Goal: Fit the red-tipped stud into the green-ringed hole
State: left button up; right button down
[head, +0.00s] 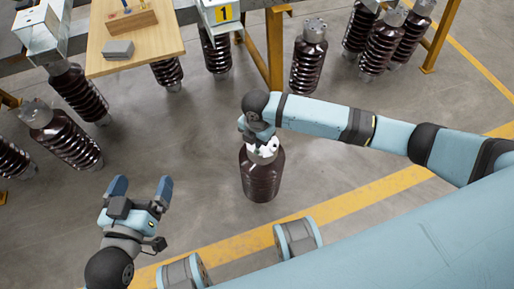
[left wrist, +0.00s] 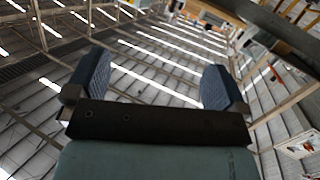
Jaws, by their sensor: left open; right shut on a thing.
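My left gripper (head: 141,187) is open and empty over the floor at the lower left of the head view. In the left wrist view its two blue fingers (left wrist: 157,78) stand wide apart with nothing between them. A wooden block (head: 132,22) with small coloured pegs stands on the wooden board at the top left. I cannot make out a red-tipped stud or a green-ringed hole.
The wooden board (head: 150,60) carries a grey block (head: 118,50). Several ribbed brown insulators, one at the left (head: 68,138) and one at the top (head: 308,60), stand around. An orange frame leg (head: 274,50) is at the top. The floor between my grippers is clear.

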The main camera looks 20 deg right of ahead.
notch_tip(320, 180, down, 4)
jog(key=shift+f+b, duration=0.1)
jog(key=shift+b, duration=0.65)
pick_arm(q)
jog(key=r, duration=0.1)
jog(key=d+r+t+h, duration=0.1)
jog(key=r, duration=0.1)
jog(key=shift+w, duration=0.1)
pick_arm(e)
jog(key=shift+f, duration=0.1)
jog(key=c, duration=1.2)
grip_release()
jog(key=shift+f, duration=0.1)
pick_arm(q)
jog(key=shift+f, duration=0.25)
pick_arm(e)
notch_tip(320, 180, up, 3)
jog(key=shift+f+p, duration=0.15)
jog(key=shift+p, duration=0.5)
notch_tip(320, 180, up, 8)
jog(key=p, duration=0.3)
pick_arm(q)
jog(key=s+a+f+g+y, duration=0.2)
jog(key=a+f+g, duration=0.1)
jog(key=f, duration=0.4)
jog(key=shift+a+f+g+y, duration=0.25)
jog(key=shift+f+g+y, duration=0.05)
jog(key=shift+y, duration=0.1)
pick_arm(e)
jog(key=shift+r, duration=0.8)
